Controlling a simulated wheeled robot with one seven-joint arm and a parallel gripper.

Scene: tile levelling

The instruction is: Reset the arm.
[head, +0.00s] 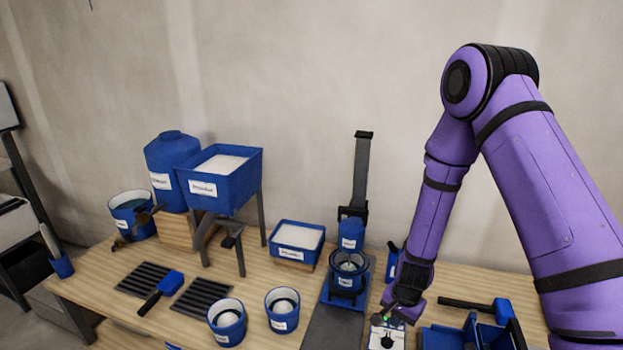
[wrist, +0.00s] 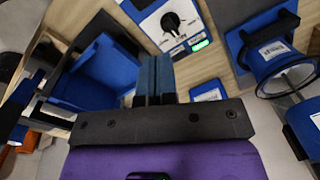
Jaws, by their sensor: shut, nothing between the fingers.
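My purple arm reaches down from the right in the head view. My gripper (head: 388,318) is low over the table, just above a white-faced control box (head: 398,340). In the wrist view the gripper's two blue-padded fingers (wrist: 153,75) are together with nothing between them. The control box (wrist: 200,22) lies just beyond the fingertips there and shows a black dial and a lit green indicator. I cannot tell whether the fingertips touch the box.
A mixer stand (head: 342,290) with a blue container is left of my gripper. Blue bins (head: 470,338) stand to the right. Two buckets (head: 227,318) (head: 283,308), a tray of white material (head: 297,240) and a raised hopper (head: 222,185) are further left. The wooden table (head: 110,265) is partly clear at left.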

